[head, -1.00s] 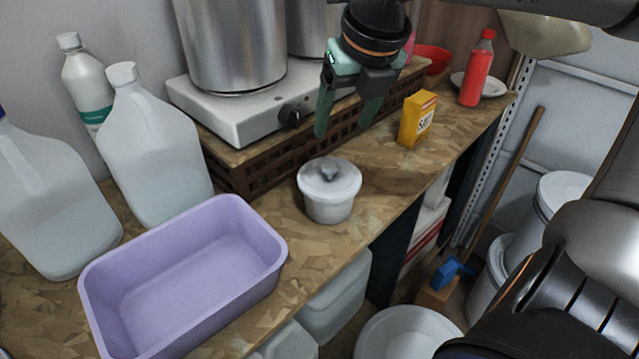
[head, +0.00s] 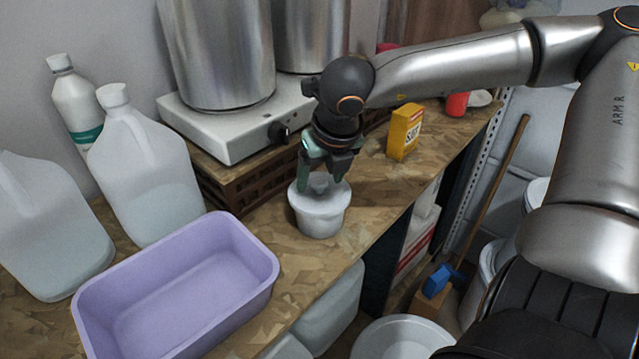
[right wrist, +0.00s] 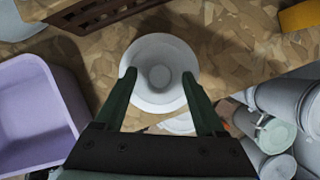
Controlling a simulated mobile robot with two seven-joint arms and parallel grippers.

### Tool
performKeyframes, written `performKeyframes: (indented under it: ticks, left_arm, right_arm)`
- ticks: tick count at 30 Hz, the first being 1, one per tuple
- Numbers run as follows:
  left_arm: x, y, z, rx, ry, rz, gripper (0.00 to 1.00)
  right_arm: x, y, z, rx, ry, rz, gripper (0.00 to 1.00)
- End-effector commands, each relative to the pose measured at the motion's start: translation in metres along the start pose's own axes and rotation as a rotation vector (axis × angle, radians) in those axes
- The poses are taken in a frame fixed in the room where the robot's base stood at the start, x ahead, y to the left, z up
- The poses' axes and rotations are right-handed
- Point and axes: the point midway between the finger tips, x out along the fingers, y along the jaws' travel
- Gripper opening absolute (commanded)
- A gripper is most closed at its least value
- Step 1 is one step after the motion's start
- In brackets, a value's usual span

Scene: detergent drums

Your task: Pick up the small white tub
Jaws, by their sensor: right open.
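My right gripper (head: 322,186) is open and points down over the lid. I cannot tell whether the fingers touch the tub. My left gripper is in neither view.
A lilac basin (head: 262,268) stands left of the tub, with large clear jugs (head: 145,170) behind it. A hotplate (head: 215,130) with metal pots is behind. A yellow salt box (head: 404,131) stands to the right. The counter's front edge is close.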

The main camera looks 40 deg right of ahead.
Motion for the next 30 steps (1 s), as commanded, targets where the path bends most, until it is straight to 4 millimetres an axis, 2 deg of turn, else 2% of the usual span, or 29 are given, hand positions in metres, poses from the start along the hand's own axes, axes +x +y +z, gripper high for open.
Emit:
performKeyframes:
  ticks: [3,10,27,30]
  left_arm:
    - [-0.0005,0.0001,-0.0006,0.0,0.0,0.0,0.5]
    - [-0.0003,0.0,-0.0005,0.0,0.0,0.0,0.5]
    - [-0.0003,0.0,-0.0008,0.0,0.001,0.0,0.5]
    - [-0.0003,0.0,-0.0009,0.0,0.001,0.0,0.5]
  right_arm:
    - [0.0065,-0.0001,-0.0003,0.0,0.001,0.0,0.72]
    - [0.0073,-0.0001,0.0,0.0,0.0,0.001,0.72]
    - [0.007,0.0,0.0001,0.0,-0.001,0.001,0.08]
    - [0.0069,0.0,0.0001,0.0,-0.001,0.001,0.0]
